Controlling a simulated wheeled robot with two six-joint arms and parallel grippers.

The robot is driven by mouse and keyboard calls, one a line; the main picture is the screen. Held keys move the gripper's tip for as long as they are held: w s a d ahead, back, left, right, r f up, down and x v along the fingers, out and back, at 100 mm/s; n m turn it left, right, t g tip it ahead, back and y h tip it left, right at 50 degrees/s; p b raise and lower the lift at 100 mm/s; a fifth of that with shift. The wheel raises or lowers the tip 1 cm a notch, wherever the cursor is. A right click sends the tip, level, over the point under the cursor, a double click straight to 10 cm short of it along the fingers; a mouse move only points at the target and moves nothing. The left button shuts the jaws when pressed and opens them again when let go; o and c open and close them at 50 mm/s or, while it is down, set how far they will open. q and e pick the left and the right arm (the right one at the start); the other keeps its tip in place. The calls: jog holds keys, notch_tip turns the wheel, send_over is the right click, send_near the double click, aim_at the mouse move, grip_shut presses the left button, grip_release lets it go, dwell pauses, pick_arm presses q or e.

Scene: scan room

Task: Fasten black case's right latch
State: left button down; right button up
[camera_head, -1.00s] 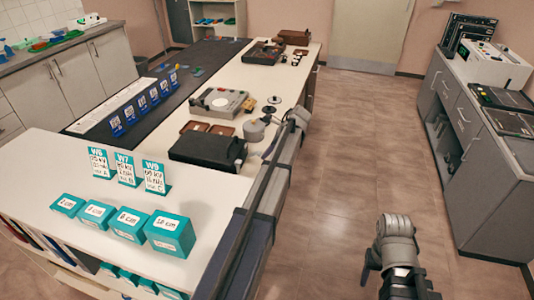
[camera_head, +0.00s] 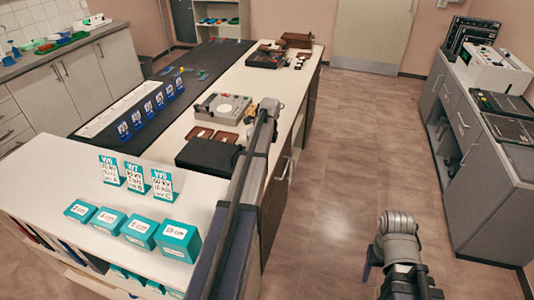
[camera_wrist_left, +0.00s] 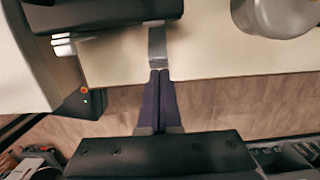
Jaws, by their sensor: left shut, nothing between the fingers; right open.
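The black case (camera_head: 208,156) lies closed on the white counter, near its right edge. Its front edge also shows at the top of the left wrist view (camera_wrist_left: 105,12). A narrow grey strip (camera_wrist_left: 157,45), likely a latch, hangs from that edge. My left gripper (camera_wrist_left: 159,72) is shut and empty, its tips at the strip's lower end; I cannot tell whether they touch. In the head view my left arm hides this gripper and the case's right side. My right gripper (camera_head: 402,284) is open, low over the floor at the bottom edge, far from the case.
A grey round object (camera_wrist_left: 278,12) stands close by on the counter. Brown trays (camera_head: 212,135) and a grey device (camera_head: 222,107) lie behind the case. Teal boxes (camera_head: 178,240) and sign cards (camera_head: 162,184) stand in front. The floor aisle (camera_head: 345,180) is clear.

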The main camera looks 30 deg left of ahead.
pick_arm(q)
jog(key=shift+s+a+r+h+p, duration=0.1)
jog(key=shift+a+r+h+p, duration=0.2)
jog(key=shift+a+r+h, duration=0.35)
jog(key=shift+s+a+r, duration=0.1)
jog(key=shift+s+a, duration=0.05)
jog(key=shift+a, duration=0.25)
jog(key=shift+r+p, duration=0.8)
jog(key=shift+p, duration=0.2)
jog(key=shift+r, duration=0.1)
notch_tip(320, 180, up, 8)
jog(key=p, duration=0.7)
jog(key=shift+f+p, duration=0.2)
jog(key=shift+p, duration=0.2)
